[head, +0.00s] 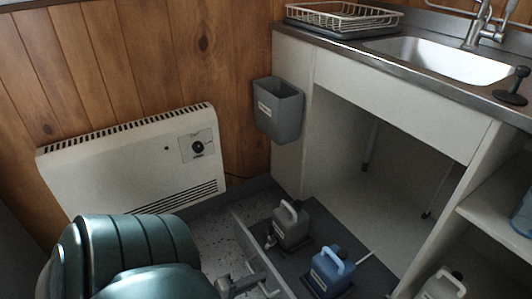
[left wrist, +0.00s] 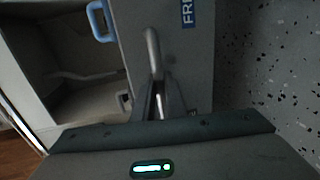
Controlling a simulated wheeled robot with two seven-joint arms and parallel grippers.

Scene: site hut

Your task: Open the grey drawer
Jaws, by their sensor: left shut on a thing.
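The grey drawer (head: 262,262) is low under the sink counter and stands pulled out, its front toward the speckled floor. A grey jug (head: 292,228) and a blue jug (head: 328,270) stand inside it. In the left wrist view, the drawer's grey front (left wrist: 192,70) carries a blue label with white letters, partly cut off, and a bar handle (left wrist: 151,45). My left gripper (left wrist: 155,98) is shut on that handle; it also shows in the head view (head: 243,285), partly hidden by my arm. My right gripper is not in view.
A white heater (head: 130,160) stands against the wood wall at left. A grey bin (head: 278,108) hangs on the cabinet side. Another jug (head: 442,285) is at the lower right. Speckled floor (head: 215,240) is free between heater and drawer.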

